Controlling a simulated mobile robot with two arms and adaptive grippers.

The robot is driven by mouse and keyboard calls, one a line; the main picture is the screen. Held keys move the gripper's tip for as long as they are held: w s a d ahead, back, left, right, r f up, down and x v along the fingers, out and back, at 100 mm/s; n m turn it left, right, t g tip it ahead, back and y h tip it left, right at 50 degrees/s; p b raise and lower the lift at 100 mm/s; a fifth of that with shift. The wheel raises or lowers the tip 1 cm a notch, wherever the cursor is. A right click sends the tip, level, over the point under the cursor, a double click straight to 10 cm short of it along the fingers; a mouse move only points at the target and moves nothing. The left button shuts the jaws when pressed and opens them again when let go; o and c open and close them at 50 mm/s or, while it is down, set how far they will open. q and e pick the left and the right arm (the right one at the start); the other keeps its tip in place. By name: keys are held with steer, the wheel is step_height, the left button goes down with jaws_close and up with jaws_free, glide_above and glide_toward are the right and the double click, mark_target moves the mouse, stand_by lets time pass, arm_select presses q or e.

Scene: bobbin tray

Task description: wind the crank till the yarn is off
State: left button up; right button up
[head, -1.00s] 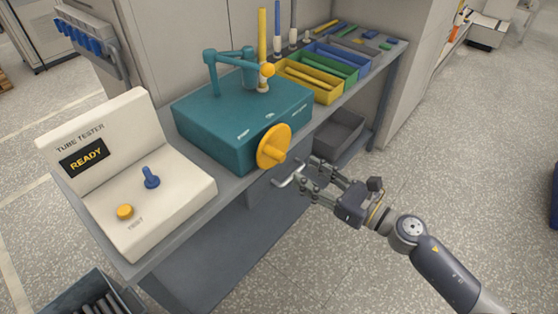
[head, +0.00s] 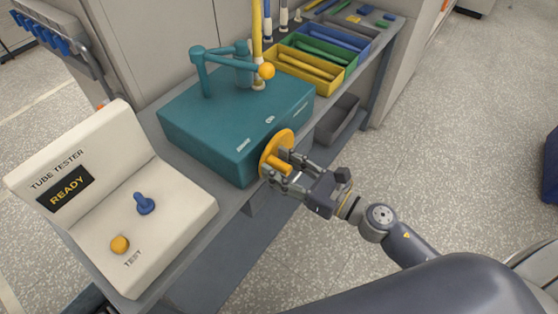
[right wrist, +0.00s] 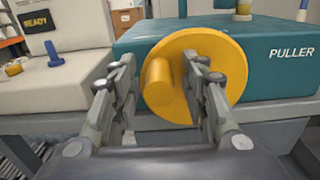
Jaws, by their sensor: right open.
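The crank is a yellow disc (head: 267,149) with a short yellow knob (head: 283,163) on the front of a teal box (head: 215,125). In the right wrist view the box is lettered PULLER, and the crank disc (right wrist: 203,42) faces me. My right gripper (head: 276,170) is at the crank, with its fingers open on either side of the knob (right wrist: 157,84). I see gaps between fingers and knob in the wrist view. A slim upright yellow tube (head: 257,42) with a pale lower end stands on the box; its top is cut off. My left gripper is out of view.
A white tube tester (head: 165,225) reading READY, with a blue lever and yellow button, stands left of the box. Yellow (head: 292,83), green and blue bins of rods sit behind, near upright spindles. A grey bin (head: 338,120) is below the bench edge.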

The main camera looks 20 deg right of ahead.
steer(key=shift+s, duration=0.1)
steer(key=c, duration=0.9)
jaws_close()
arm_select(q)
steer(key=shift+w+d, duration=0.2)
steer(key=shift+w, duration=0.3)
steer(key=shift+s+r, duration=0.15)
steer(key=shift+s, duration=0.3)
arm_select(e)
steer(key=shift+r+m, duration=0.15)
steer(key=shift+m, duration=0.15)
